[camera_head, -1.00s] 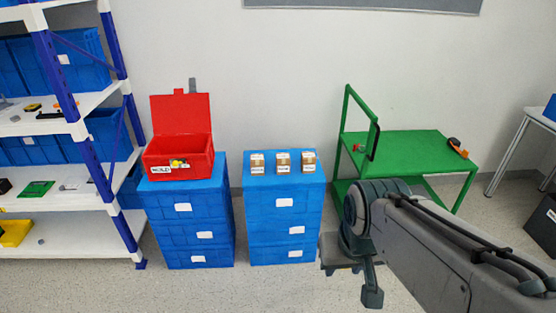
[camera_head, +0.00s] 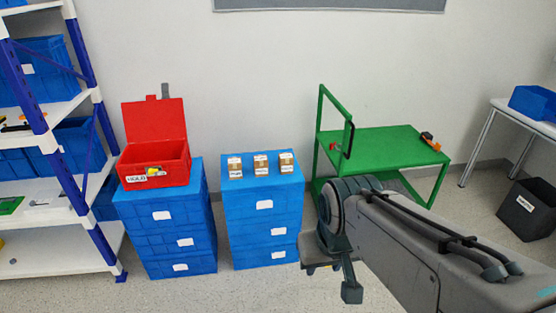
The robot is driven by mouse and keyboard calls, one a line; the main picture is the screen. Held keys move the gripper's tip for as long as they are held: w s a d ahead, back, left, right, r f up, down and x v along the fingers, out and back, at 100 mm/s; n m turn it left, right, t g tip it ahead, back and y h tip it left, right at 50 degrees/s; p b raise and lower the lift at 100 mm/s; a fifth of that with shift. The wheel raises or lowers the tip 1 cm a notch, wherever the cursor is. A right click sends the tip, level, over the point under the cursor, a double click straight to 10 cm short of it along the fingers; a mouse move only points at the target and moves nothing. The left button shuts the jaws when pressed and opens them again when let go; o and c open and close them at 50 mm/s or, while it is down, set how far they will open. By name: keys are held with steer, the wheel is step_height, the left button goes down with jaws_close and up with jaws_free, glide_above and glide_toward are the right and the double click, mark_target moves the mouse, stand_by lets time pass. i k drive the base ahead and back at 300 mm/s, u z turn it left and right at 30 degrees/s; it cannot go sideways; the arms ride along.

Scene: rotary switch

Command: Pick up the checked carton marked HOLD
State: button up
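Three small brown cartons stand in a row on top of the right blue crate stack (camera_head: 262,205): a left carton (camera_head: 235,167), a middle carton (camera_head: 261,165) and a right carton (camera_head: 287,163). Each has white labels, but the print is too small to read and I cannot tell which is marked HOLD. My gripper (camera_head: 335,275) is at the end of my arm at the lower right, in front of the green cart and right of the crate stack, apart from the cartons. I cannot tell whether its fingers are open.
An open red box (camera_head: 155,165) with a label reading HOLD stands on the left blue crate stack (camera_head: 165,225). A green cart (camera_head: 385,150) stands right. A shelf rack (camera_head: 60,190) is far left. A dark bin (camera_head: 527,210) stands by the right table.

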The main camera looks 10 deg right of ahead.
mark_target(286, 159)
steer(key=u, duration=0.2)
steer(key=i, duration=2.1)
steer(key=z, duration=0.25)
